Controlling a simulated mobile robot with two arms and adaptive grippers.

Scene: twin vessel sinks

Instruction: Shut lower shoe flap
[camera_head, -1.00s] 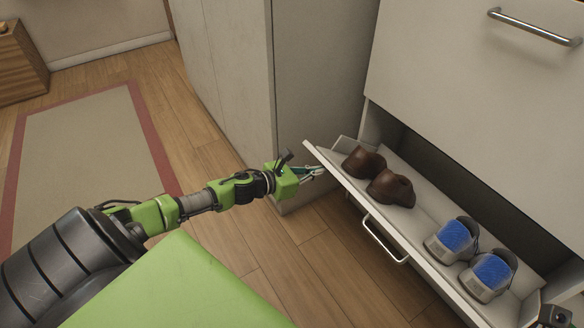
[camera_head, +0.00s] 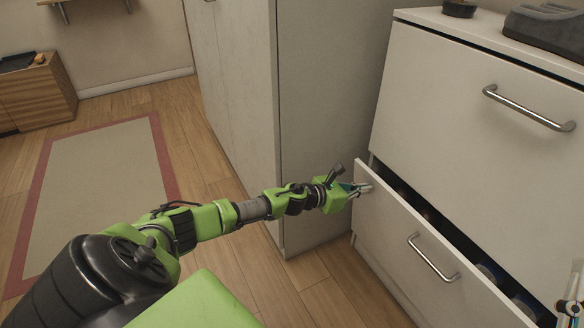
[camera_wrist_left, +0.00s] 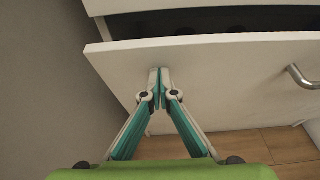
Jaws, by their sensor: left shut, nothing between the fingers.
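The lower shoe flap (camera_head: 395,235) is a pale panel with a metal bar handle (camera_head: 432,258). It is tilted a little outward, with a dark gap along its top. My left gripper (camera_head: 366,187) is shut and empty, its fingertips at the flap's front face near the upper left corner. The left wrist view shows the closed fingertips (camera_wrist_left: 159,75) against the flap (camera_wrist_left: 215,75), just below its top edge. Part of my right gripper (camera_head: 570,306) shows at the lower right edge, close to the flap's far end; its fingers are too small to read.
The upper flap (camera_head: 470,100) is shut. Shoes (camera_head: 490,272) show only partly in the dark gap. A tall pale cabinet (camera_head: 325,120) stands left of the shoe cabinet. Wooden floor (camera_head: 320,285) is clear below.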

